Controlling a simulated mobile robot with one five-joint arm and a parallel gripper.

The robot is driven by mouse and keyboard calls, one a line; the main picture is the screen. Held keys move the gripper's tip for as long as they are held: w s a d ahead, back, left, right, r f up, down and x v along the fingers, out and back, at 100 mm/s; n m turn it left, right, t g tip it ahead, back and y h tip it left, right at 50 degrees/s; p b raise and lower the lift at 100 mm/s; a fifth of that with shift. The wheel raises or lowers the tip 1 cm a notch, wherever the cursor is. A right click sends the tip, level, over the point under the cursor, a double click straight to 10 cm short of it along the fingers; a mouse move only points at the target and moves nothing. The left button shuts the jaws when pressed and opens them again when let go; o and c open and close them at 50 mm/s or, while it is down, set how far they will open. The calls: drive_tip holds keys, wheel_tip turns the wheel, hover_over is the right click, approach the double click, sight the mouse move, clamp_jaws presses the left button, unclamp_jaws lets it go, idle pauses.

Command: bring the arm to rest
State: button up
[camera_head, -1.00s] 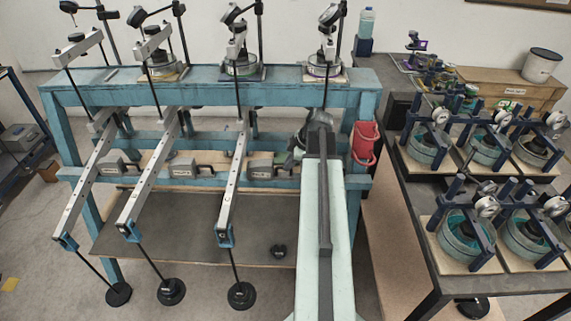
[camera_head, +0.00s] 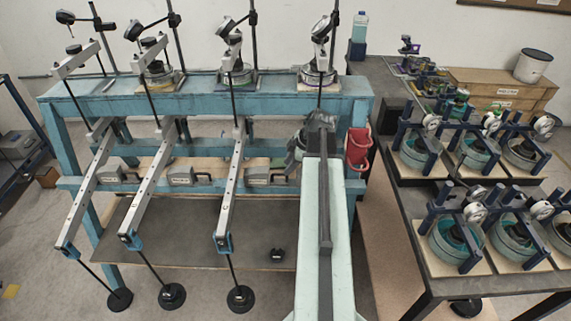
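My arm reaches forward from the bottom of the view, right of centre, toward the blue lever frame (camera_head: 215,88). My gripper (camera_head: 303,140) is at the arm's far end, in front of the frame's right part. Its fingers are small and mostly hidden by the arm, so I cannot tell if they are open or shut. Three long silver levers (camera_head: 232,190) slope down toward me left of the arm. Each has a rod and a round black weight (camera_head: 240,298) hanging from its near end. A fourth lever, if there, is hidden by my arm.
A red bucket (camera_head: 358,148) hangs at the frame's right end, close to my arm. A dark table (camera_head: 440,282) with several round teal-and-blue devices (camera_head: 457,240) stands on the right. A dark lower shelf (camera_head: 180,228) lies under the levers. Bare floor shows at left.

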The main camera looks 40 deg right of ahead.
drive_tip(key=p+v, duration=0.1)
drive_tip(key=v, duration=0.2)
drive_tip(key=shift+s+r+p, duration=0.15)
drive_tip(key=shift+r+p, duration=0.05)
drive_tip(key=shift+p, duration=0.15)
